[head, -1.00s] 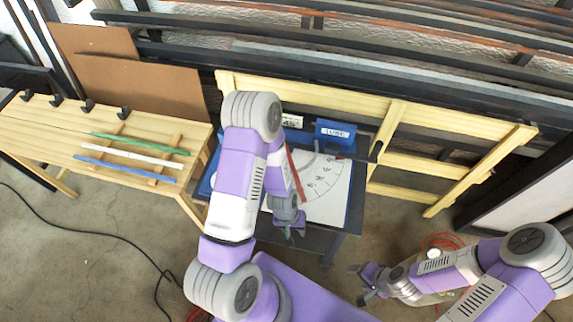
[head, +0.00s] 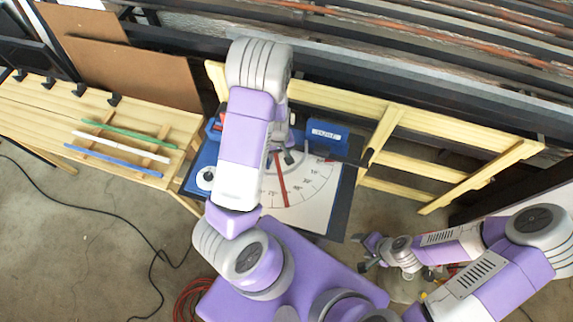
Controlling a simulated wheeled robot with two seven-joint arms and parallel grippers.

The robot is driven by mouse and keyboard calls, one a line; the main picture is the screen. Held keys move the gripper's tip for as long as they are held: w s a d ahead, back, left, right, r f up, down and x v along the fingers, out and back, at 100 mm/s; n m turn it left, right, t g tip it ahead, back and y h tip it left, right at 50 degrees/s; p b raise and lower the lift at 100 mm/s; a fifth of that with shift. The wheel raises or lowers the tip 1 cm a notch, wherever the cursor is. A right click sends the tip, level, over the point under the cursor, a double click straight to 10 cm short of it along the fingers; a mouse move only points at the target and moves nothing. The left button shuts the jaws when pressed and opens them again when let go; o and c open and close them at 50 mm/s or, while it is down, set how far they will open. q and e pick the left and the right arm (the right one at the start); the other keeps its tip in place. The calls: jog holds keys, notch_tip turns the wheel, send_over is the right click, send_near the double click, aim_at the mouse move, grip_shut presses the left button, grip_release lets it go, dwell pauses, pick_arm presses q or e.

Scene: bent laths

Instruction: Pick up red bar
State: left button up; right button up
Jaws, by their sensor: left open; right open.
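The red bar (head: 282,183) is a thin straight strip over the white dial sheet (head: 312,190) on the bench, its near end toward me. Its far end runs up to my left gripper (head: 284,159), which is open at the far part of the dial, partly hidden by my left arm. I cannot tell whether the fingers touch the bar. My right gripper (head: 366,252) is open and empty, low at the right, beyond the bench's near right corner and away from the bar.
A blue labelled block (head: 325,133) stands at the back of the bench. A wooden table (head: 40,125) at left carries a green strip (head: 130,133), a white strip (head: 120,146) and a blue strip (head: 112,160). A wooden frame (head: 440,122) leans behind the bench. A black cable crosses the floor.

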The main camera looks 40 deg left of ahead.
aim_at(278, 165)
pick_arm(q)
jog(key=f, duration=0.6)
jog(key=shift+s+f+b, duration=0.35)
jog(key=shift+b, duration=0.05)
grip_shut()
